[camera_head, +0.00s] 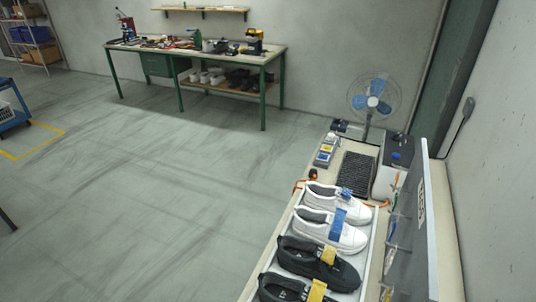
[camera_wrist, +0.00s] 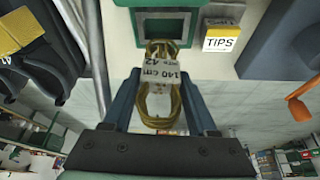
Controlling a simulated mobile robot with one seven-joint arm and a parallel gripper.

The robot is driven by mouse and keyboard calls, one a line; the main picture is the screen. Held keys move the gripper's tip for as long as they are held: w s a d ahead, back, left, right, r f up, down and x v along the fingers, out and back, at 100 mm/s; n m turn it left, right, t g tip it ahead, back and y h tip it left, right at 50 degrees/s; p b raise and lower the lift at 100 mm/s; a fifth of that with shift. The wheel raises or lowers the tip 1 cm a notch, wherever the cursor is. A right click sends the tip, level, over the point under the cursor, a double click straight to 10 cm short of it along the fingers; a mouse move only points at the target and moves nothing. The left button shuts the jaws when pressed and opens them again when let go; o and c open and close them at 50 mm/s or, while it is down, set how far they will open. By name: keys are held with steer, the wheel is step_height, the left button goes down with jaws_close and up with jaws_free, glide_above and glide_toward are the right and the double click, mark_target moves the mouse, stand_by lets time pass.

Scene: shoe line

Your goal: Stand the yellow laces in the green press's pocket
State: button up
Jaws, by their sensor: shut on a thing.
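The yellow laces (camera_wrist: 160,108) are a looped bundle with a white paper band reading "140 cm". My gripper (camera_wrist: 160,92) is shut on them, one dark blue finger on each side, in the wrist view. The green press's pocket (camera_wrist: 163,27) is a green square frame with a dark inside, at the top centre of the wrist view. The upper end of the bundle overlaps the frame's lower edge in the picture; I cannot tell whether it is inside or in front. My gripper is not visible in the head view, and I cannot make out the pocket there.
A white and yellow "TIPS" box (camera_wrist: 221,38) stands right of the pocket. Black shoes with a yellow tag (camera_wrist: 16,30) are at the left. An orange handle (camera_wrist: 302,105) is at the right. In the head view, a shoe tray (camera_head: 371,240), a fan (camera_head: 371,97) and a far bench (camera_head: 180,55) show.

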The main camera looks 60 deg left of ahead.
steer(key=shift+s+f+b, duration=0.15)
steer(key=shift+f+b, duration=0.4)
steer(key=shift+f, duration=0.25)
steer(key=shift+f+b, duration=1.75)
steer(key=shift+f, duration=0.6)
steer(key=o, duration=1.4)
steer(key=shift+r, duration=0.15)
steer(key=p+v, duration=0.1)
steer(key=v, duration=1.1)
steer(key=shift+r, duration=0.4)
steer(key=shift+d, duration=0.1)
